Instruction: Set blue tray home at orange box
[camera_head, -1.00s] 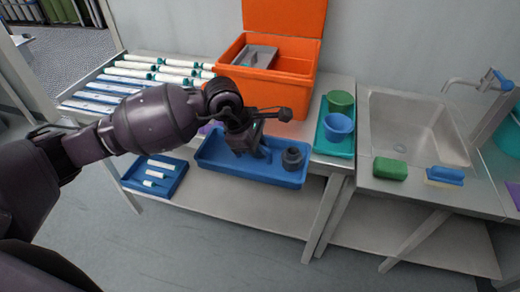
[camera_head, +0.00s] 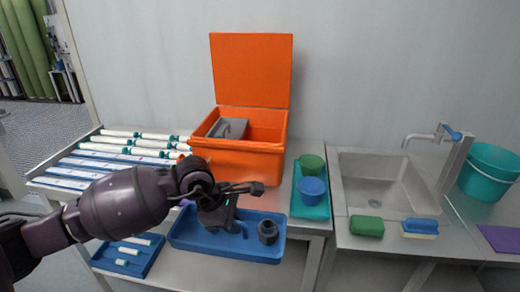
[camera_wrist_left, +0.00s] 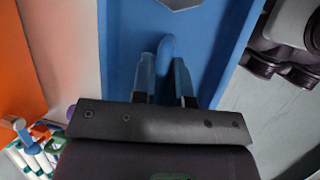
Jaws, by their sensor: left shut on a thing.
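The blue tray (camera_head: 190,240) is a long shallow tray at the bench's front edge, below the orange box, and its front part seems to stick out past the edge. A dark grey ring-like part (camera_head: 268,232) stands in its right end. My left gripper (camera_head: 232,226) reaches down into the tray and is shut on it. In the left wrist view its fingers (camera_wrist_left: 165,85) close around a raised blue piece of the tray (camera_wrist_left: 225,45). The orange box (camera_head: 236,158) stands behind with its lid up and a grey item (camera_head: 229,128) inside. My right gripper is out of view.
White tubes (camera_head: 150,153) lie in rows at left. A smaller blue tray with white pieces (camera_head: 128,258) is at front left. A teal tray (camera_head: 310,207) holds a green cup (camera_head: 311,164) and a blue cup (camera_head: 312,189). The sink (camera_head: 385,185) is right.

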